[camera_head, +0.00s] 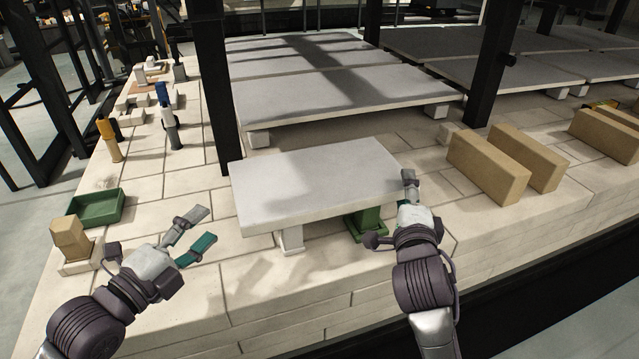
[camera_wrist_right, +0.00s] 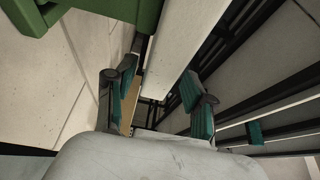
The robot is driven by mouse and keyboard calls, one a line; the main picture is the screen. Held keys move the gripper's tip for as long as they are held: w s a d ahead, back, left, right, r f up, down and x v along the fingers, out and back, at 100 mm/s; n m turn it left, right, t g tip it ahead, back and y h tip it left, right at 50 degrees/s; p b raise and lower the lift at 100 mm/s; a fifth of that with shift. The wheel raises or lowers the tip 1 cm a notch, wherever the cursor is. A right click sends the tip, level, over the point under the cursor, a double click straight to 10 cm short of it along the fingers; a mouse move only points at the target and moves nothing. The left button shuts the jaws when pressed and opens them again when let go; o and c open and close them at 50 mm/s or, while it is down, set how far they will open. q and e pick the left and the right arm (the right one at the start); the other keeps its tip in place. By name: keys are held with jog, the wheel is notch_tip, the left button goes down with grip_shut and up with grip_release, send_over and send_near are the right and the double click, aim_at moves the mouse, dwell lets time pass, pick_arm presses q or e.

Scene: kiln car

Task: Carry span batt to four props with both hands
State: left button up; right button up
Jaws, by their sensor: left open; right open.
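The span batt (camera_head: 315,180), a pale grey slab, lies roughly level across the near part of the brick deck. A pale prop (camera_head: 291,238) and a green stand (camera_head: 366,224) show under its near edge; what is under its far side is hidden. My left gripper (camera_head: 197,237) is open and empty, left of the batt's left end and apart from it. My right gripper (camera_head: 411,186) is open at the batt's right end. In the right wrist view the batt's edge (camera_wrist_right: 180,50) runs between the spread fingers (camera_wrist_right: 157,100); I cannot tell whether they touch it.
Large grey slabs (camera_head: 330,95) lie behind on low blocks, with dark posts (camera_head: 214,90) between. Tan bricks (camera_head: 490,165) stand at right. A green tray (camera_head: 96,208), a tan block (camera_head: 70,238) and bottle-like tools (camera_head: 168,118) stand at left. The deck's front edge drops off nearby.

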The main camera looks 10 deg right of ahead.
jog(key=v, duration=0.8)
jog(key=shift+s, duration=0.25)
